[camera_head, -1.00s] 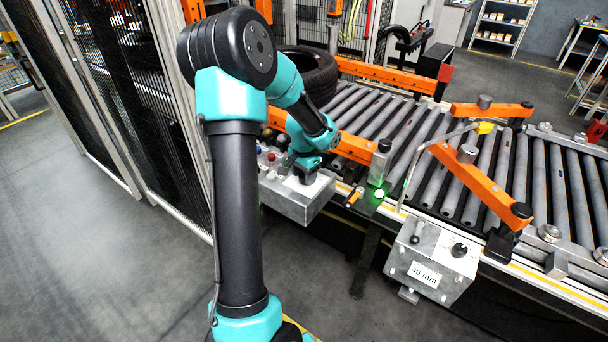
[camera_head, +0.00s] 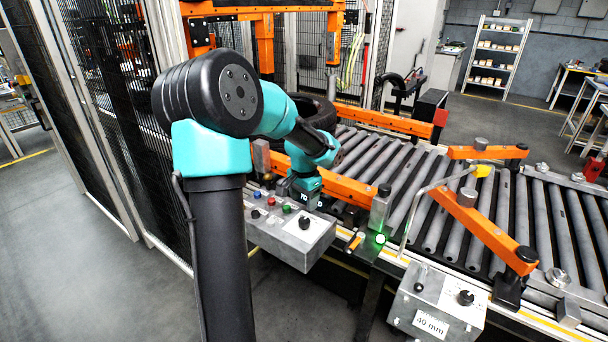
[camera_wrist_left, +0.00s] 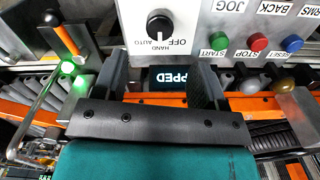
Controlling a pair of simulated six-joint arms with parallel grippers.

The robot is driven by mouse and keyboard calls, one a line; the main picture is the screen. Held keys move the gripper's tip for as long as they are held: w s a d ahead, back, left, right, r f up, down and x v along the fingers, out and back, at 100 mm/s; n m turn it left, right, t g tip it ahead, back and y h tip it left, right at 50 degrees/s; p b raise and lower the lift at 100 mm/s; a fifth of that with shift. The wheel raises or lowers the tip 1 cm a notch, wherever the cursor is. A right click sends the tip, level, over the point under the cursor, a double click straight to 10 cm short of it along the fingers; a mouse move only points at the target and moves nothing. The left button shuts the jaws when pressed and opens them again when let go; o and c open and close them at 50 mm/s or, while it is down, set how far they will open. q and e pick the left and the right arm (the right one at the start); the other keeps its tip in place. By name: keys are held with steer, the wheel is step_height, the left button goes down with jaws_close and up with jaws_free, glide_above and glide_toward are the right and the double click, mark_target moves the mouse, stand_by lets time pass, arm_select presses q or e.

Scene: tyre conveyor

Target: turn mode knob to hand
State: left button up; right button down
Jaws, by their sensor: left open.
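The mode knob (camera_head: 305,222) is a black round knob on the white plate of the grey control box (camera_head: 283,245). In the left wrist view the knob (camera_wrist_left: 158,24) sits near the top, with HAND, OFF and AUTO labels around it; I cannot tell surely which its white mark points to. My left gripper (camera_head: 303,198) is at the box's back edge, behind the knob and apart from it. In the wrist view the left gripper (camera_wrist_left: 158,72) is open, its fingers either side of a display ending in "PPED". My right gripper is not in view.
Coloured push buttons (camera_head: 270,207) sit left of the knob. A green lamp (camera_head: 380,239) glows to the right. A second box (camera_head: 437,308) marked 40 mm stands at front right. The roller conveyor (camera_head: 400,190) with orange rails lies behind; a tyre (camera_head: 318,114) is on it.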

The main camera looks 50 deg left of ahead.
arm_select(q)
step_height(320, 180, up, 9)
stand_by(0.3)
steer(key=shift+f, duration=0.1)
